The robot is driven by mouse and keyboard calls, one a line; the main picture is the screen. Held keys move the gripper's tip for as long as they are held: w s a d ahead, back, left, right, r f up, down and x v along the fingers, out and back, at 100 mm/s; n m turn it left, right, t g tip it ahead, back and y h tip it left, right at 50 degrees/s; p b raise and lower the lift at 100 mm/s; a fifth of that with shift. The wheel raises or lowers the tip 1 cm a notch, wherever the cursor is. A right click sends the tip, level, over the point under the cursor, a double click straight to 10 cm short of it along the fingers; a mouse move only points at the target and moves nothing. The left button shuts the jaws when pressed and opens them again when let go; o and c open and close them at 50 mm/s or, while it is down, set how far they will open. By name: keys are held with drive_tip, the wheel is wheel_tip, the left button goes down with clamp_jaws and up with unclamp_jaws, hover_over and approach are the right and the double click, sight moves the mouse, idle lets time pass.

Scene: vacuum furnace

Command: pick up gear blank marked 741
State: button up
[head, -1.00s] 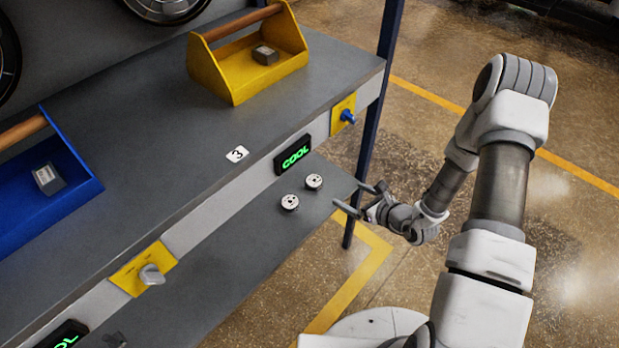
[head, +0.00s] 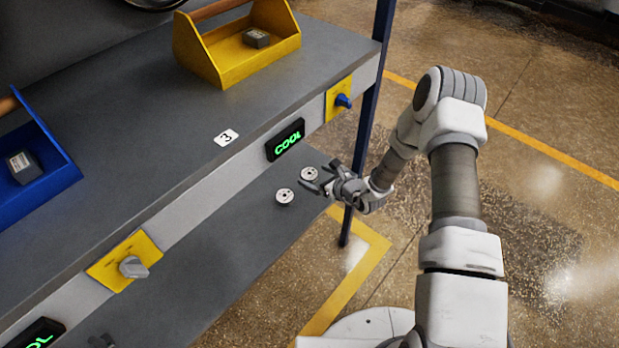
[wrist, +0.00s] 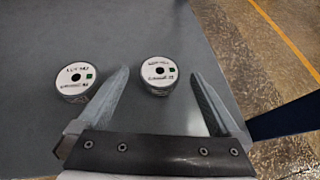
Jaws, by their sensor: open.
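Two small round gear blanks with white, printed tops lie flat on the lower shelf. One gear blank (head: 310,174) is farther back; the other gear blank (head: 284,196) is nearer the front. In the wrist view, one gear blank (wrist: 156,74) appears between the fingertips and the other gear blank (wrist: 75,78) lies left of the left finger. Their printing is too blurred to tell which reads 741. My gripper (head: 319,175) is open and empty at the right end of the shelf; its spread fingers also show in the wrist view (wrist: 160,73).
The upper bench (head: 140,135) overhangs the shelf, with a COOL display (head: 286,139) on its front edge. A dark blue post (head: 366,140) stands close behind my gripper. A yellow tote (head: 235,52) and a blue tote (head: 50,180) sit on the bench.

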sight(310, 176)
drive_tip(key=shift+x, duration=1.2)
clamp_jaws()
